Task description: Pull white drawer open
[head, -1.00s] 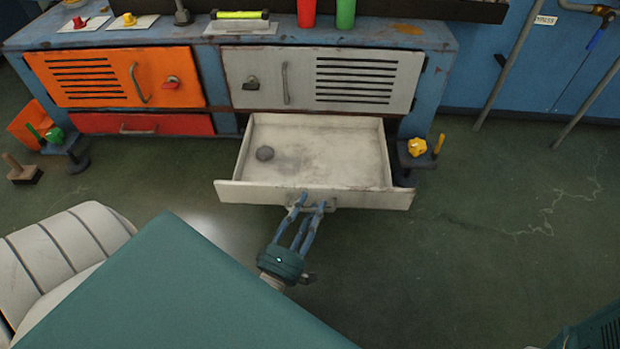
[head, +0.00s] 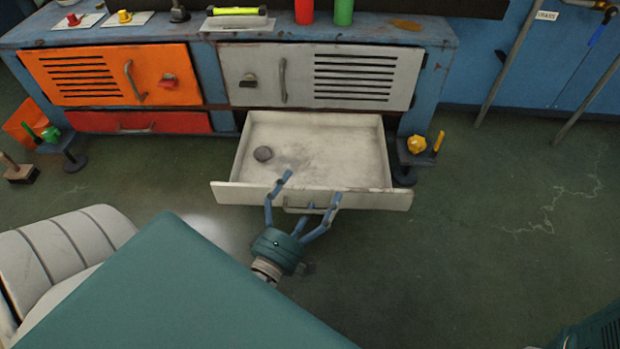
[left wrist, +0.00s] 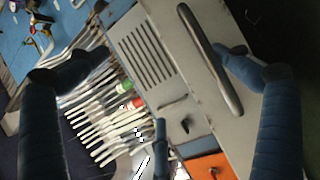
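The white drawer (head: 320,150) is pulled well out below the white slatted cabinet door and shows its inside. A small dark round thing (head: 263,154) lies in its left part. The drawer handle (head: 298,210) is on the middle of the drawer front; it also shows as a long bar in the left wrist view (left wrist: 208,58). My left gripper (head: 312,185) is open, its fingers spread around the handle area at the drawer front; the left wrist view shows the handle between the fingers, with nothing gripped.
The blue cabinet (head: 225,125) has an orange door (head: 85,75) and a closed red drawer (head: 140,122) at left. A low stand with a yellow knob (head: 416,144) is right of the drawer. A pale ribbed seat (head: 60,250) is front left.

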